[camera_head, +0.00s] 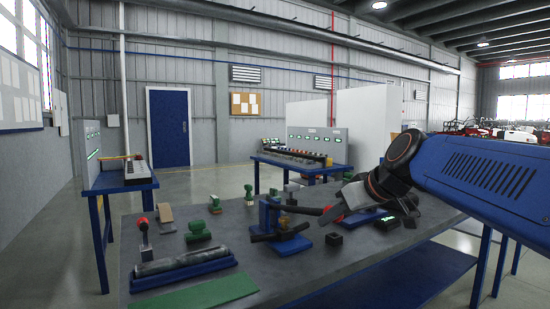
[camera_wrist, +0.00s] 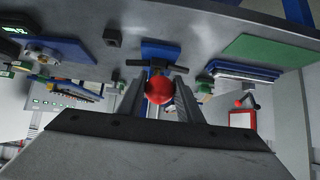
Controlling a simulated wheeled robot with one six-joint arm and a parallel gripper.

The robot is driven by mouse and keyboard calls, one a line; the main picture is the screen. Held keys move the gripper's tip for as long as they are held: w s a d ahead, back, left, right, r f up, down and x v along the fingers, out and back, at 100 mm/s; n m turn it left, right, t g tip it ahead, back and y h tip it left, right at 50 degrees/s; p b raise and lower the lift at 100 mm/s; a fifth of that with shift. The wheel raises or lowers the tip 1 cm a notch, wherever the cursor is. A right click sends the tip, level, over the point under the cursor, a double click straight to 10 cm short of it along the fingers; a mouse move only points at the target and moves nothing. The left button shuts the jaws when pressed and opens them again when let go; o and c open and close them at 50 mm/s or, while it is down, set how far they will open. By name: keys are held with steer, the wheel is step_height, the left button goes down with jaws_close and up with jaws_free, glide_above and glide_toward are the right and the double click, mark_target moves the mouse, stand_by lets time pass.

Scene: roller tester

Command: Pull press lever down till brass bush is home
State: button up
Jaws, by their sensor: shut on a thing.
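The blue press (camera_head: 270,217) stands on the grey bench, and its blue body also shows in the wrist view (camera_wrist: 160,50). Its dark lever (camera_head: 302,210) sticks out to the right, roughly level, towards my gripper (camera_head: 332,213). In the wrist view, the lever's red ball knob (camera_wrist: 159,91) sits between the two fingers of my gripper (camera_wrist: 160,98), which is shut on it. I cannot make out the brass bush in either view; the press parts are small and partly hidden by the knob and the fingers.
On the bench (camera_head: 290,283) lie a green mat (camera_head: 205,294), a roller in a blue tray (camera_head: 183,268), a red-topped tool (camera_head: 143,232) and a green block (camera_head: 198,232). A small black block (camera_head: 334,240) stands just right of the press, below my gripper.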

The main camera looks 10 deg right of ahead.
step_height(320, 180, down, 7)
steer(key=shift+s, duration=0.35)
stand_by(2.7)
steer(key=o, duration=1.6)
steer(key=shift+d, duration=0.1)
steer(key=v, duration=0.6)
steer(key=s+f+m+g+h, duration=0.1)
steer(key=s+f, duration=0.4)
steer(key=f, duration=0.2)
steer(key=s+a+f+m+g+h, duration=0.1)
steer(key=s+f+g, duration=0.1)
steer(key=s+f, duration=0.3)
steer(key=s+a+f+m+g+h, duration=0.1)
steer(key=s+f, duration=0.5)
steer(key=f, duration=0.4)
steer(key=shift+f+m+g, duration=0.25)
steer(key=shift+m+g, duration=0.05)
steer(key=shift+g, duration=0.1)
